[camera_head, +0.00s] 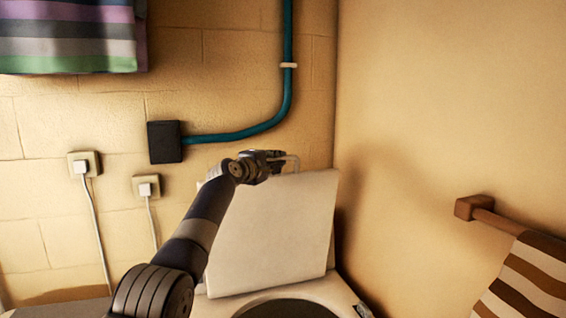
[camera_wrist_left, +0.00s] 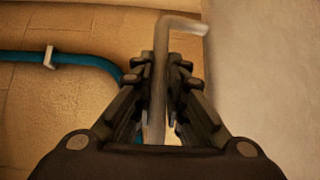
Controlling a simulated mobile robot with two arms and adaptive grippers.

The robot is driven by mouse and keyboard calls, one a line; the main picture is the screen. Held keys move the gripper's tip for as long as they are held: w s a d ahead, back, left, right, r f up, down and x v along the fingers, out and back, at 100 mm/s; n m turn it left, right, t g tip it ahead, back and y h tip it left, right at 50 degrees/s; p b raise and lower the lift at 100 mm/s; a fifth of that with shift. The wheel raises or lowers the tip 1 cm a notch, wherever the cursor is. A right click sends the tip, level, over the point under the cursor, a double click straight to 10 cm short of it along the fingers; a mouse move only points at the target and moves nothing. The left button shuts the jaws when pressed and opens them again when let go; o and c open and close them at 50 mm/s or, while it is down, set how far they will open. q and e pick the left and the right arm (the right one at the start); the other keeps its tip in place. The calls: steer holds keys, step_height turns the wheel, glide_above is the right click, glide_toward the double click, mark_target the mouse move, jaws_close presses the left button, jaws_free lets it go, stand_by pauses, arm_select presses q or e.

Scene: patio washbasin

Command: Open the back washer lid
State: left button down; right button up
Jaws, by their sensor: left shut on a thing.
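The white washer lid (camera_head: 275,235) stands raised, close to upright, at the back of the washer (camera_head: 335,294), whose dark round opening (camera_head: 287,309) shows below it. A thin bent metal handle (camera_head: 293,158) is at the lid's top edge. My left gripper (camera_head: 272,158) is at that top edge, shut on the handle. In the left wrist view, the handle (camera_wrist_left: 160,75) runs up between the two fingers of my left gripper (camera_wrist_left: 161,95) and bends right at its top. My right gripper is in neither view.
A tan wall (camera_head: 450,100) stands close on the right, with a striped towel (camera_head: 530,285) on a wooden bar (camera_head: 490,217). A teal pipe (camera_head: 240,133), a black box (camera_head: 165,142) and two plugged sockets (camera_head: 84,164) are on the back wall. A striped cloth (camera_head: 68,40) hangs upper left.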

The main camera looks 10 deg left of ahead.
arm_select(q)
steer(key=shift+w+a+r, duration=0.15)
steer(key=shift+w+a, duration=0.2)
steer(key=shift+w, duration=0.35)
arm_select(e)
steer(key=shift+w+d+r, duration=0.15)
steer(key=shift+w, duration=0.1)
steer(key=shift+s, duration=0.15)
arm_select(q)
steer(key=c, duration=1.9)
jaws_free()
steer(key=shift+d, duration=0.1)
